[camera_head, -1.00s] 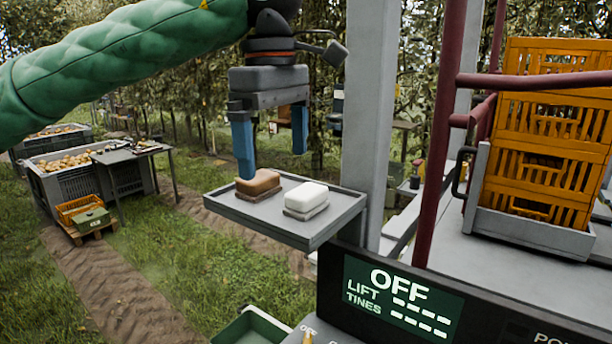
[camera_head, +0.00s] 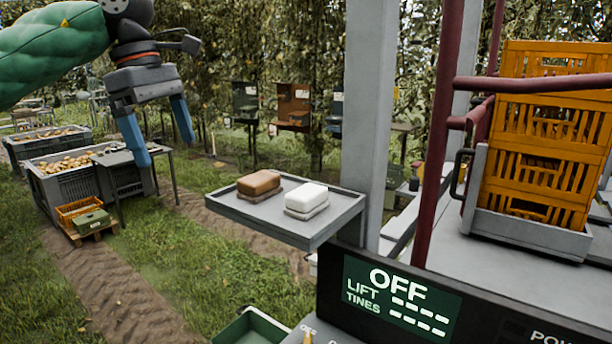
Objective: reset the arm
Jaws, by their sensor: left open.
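My left arm, in a green quilted sleeve, comes in from the upper left. My left gripper (camera_head: 166,150) has two blue fingers spread apart with nothing between them. It hangs in the air to the left of the grey tray and above it. My right gripper is not in view.
The grey tray (camera_head: 256,222) holds a brown block (camera_head: 259,183) and a white block (camera_head: 306,196). A grey post (camera_head: 371,120) and maroon rails (camera_head: 445,130) stand to its right. Orange crates (camera_head: 545,140) are stacked at right. A display (camera_head: 395,298) reads OFF. Grass lies below the gripper.

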